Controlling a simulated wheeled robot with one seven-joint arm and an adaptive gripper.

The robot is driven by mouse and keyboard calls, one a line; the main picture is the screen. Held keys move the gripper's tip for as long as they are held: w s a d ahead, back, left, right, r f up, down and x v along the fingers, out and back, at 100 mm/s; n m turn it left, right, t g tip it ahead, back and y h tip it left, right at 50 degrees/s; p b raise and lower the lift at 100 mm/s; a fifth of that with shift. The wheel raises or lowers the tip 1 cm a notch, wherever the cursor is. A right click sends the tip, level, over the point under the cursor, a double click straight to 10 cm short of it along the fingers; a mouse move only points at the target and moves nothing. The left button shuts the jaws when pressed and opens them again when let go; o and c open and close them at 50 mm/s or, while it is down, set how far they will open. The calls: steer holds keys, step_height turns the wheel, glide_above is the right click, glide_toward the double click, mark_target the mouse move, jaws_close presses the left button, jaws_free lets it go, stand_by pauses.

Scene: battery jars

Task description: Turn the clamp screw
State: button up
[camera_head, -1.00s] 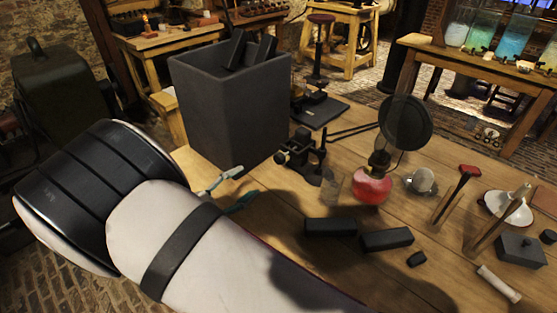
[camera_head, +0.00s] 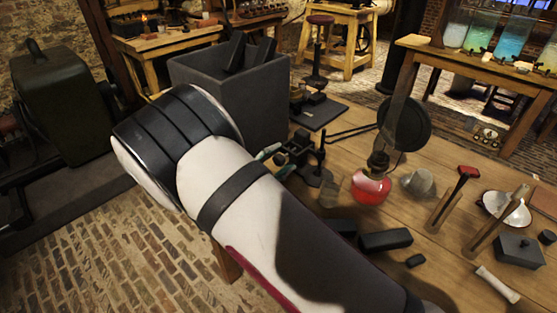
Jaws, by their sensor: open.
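A small black metal clamp-like device (camera_head: 300,152) stands on the wooden bench near the dark grey box, just beyond my arm. I cannot make out its screw clearly at this size. A pale green handle-like thing (camera_head: 268,152) shows beside it, partly hidden by my arm. My white and black arm crosses the lower middle of the view and covers part of the bench. My gripper is not visible.
A tall dark grey box (camera_head: 262,100) stands behind my arm. A red-filled lamp (camera_head: 371,187) with a dark round disc (camera_head: 405,122) stands right of the device.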

jaws_close()
steer(key=shift+n, duration=0.3)
